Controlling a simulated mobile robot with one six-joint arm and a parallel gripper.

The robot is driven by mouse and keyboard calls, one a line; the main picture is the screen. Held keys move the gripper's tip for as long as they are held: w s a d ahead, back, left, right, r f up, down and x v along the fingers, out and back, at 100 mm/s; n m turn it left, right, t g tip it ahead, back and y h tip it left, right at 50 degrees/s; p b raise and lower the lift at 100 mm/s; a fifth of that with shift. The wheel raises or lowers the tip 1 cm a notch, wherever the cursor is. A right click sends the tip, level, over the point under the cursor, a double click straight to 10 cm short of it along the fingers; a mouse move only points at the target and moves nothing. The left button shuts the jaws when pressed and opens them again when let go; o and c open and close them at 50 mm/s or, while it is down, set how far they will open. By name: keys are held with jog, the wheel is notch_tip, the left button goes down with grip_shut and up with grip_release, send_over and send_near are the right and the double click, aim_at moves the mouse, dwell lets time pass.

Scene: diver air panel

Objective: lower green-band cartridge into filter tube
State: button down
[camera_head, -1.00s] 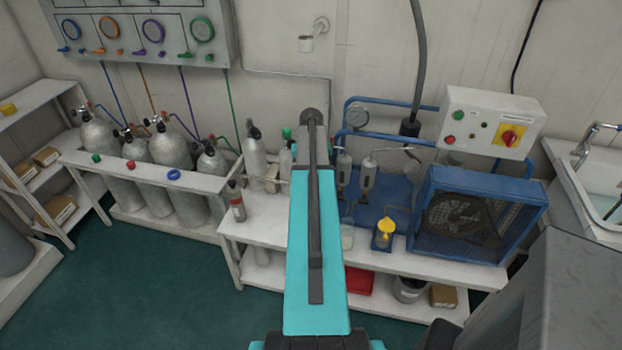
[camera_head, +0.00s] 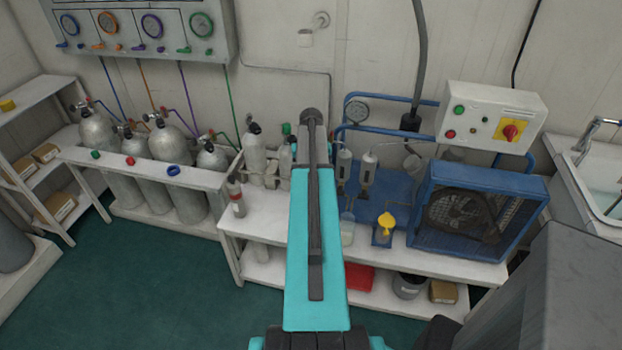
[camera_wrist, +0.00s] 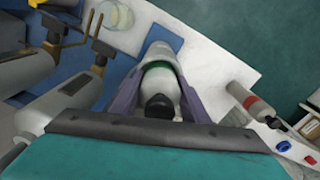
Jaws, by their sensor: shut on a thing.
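In the wrist view my gripper (camera_wrist: 162,112) is shut on a pale cartridge (camera_wrist: 161,88) with a green band and a black top. A finger lies along each side of it. A grey rounded part shows beyond the band over a blue surface; I cannot tell whether it is the cartridge's lower end or a tube under it. Two grey cylinders stand to the left in the wrist view, the nearer one (camera_wrist: 45,112) close to the gripper. Upright grey cylinders (camera_head: 367,172) also show in the head view. My own arm hides the gripper and the held cartridge there.
Gas cylinders (camera_head: 172,145) stand in a rack at left. A switch box (camera_head: 490,122) hangs at right.

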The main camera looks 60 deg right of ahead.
jog(key=c, duration=0.9)
grip_release()
jog(key=shift+a+f, duration=0.1)
jog(key=shift+f, duration=0.15)
jog(key=shift+c, duration=0.2)
jog(key=shift+s, duration=0.15)
jog(key=shift+f, duration=0.1)
jog(key=shift+s, duration=0.1)
jog(key=shift+w+r+b, duration=0.2)
jog(key=shift+r+b, duration=0.45)
jog(key=shift+r, duration=3)
jog(key=shift+w+r+b, duration=0.2)
jog(key=shift+r+b, duration=0.4)
jog(key=shift+r, duration=3)
